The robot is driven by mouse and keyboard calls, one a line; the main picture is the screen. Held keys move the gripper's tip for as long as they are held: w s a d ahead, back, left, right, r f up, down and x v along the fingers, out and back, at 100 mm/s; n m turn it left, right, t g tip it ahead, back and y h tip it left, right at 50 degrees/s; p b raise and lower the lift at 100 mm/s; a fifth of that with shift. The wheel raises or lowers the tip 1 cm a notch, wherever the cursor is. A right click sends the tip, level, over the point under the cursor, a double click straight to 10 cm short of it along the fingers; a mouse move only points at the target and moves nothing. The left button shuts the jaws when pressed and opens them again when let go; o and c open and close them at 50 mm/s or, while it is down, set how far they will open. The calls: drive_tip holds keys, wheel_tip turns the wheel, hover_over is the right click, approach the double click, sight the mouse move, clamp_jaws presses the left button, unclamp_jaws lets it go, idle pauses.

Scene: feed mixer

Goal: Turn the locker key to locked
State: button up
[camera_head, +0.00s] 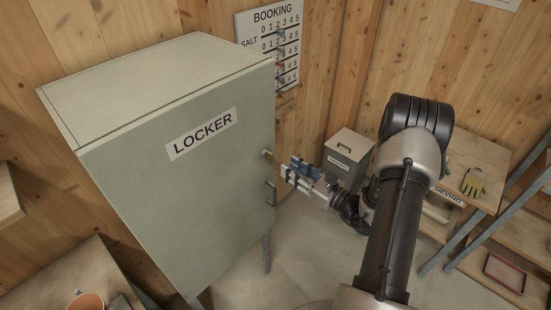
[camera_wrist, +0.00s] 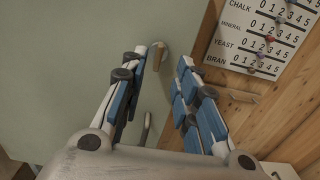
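The pale green locker (camera_head: 170,200) stands at the left with its door shut and a LOCKER label. A small metal key or lock piece (camera_head: 267,155) sits near the door's right edge, above the bar handle (camera_head: 270,193); its angle is too small to read. My gripper (camera_head: 289,168) is open just right of the door edge, its blue-padded fingers pointing at the locker. In the wrist view, the gripper (camera_wrist: 170,57) has a clear gap between its fingers. The handle (camera_wrist: 146,129) shows between the fingers.
The booking board (camera_head: 280,45) with coloured pegs hangs on the wooden wall behind the locker. A grey bin (camera_head: 346,158) stands behind my arm. A wooden bench with a glove (camera_head: 473,183) is at the right. Open floor lies right of the locker.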

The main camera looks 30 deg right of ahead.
sight(266, 155)
drive_tip(key=x, duration=0.7)
drive_tip(key=shift+w, duration=0.2)
drive_tip(key=shift+a, duration=0.1)
drive_tip(key=shift+c, duration=0.3)
drive_tip(key=shift+s, duration=0.1)
clamp_jaws()
